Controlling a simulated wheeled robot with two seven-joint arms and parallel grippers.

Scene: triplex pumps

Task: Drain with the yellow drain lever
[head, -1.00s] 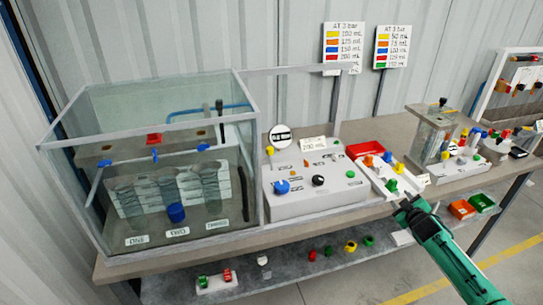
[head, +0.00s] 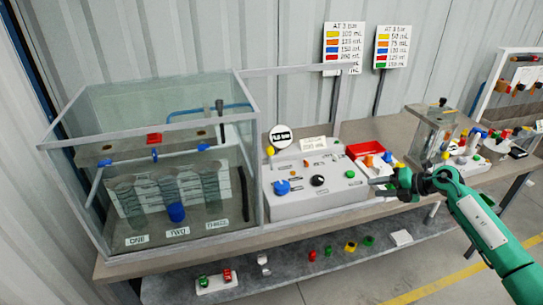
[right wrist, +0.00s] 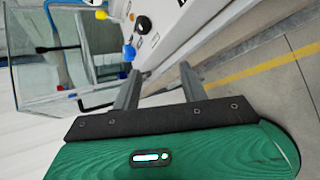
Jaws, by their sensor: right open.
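The yellow drain lever (head: 270,152) shows as a small yellow knob at the left back of the white control panel (head: 330,205), below a round black-and-white gauge (head: 281,137). A yellow knob (right wrist: 101,14) also shows at the top of the right wrist view, near a blue knob (right wrist: 129,52). My right gripper (head: 373,187) is open and empty at the panel's right front corner, its fingers pointing left, well apart from the yellow lever. Its two grey fingers (right wrist: 164,75) stand apart in the right wrist view. My left gripper is not in view.
A glass tank (head: 165,235) with measuring cylinders stands left of the panel. The panel carries a large blue knob (head: 282,187), a black knob (head: 318,180) and a green button (head: 350,174). A red tray (head: 366,149) and a clear vessel (head: 430,135) stand to the right.

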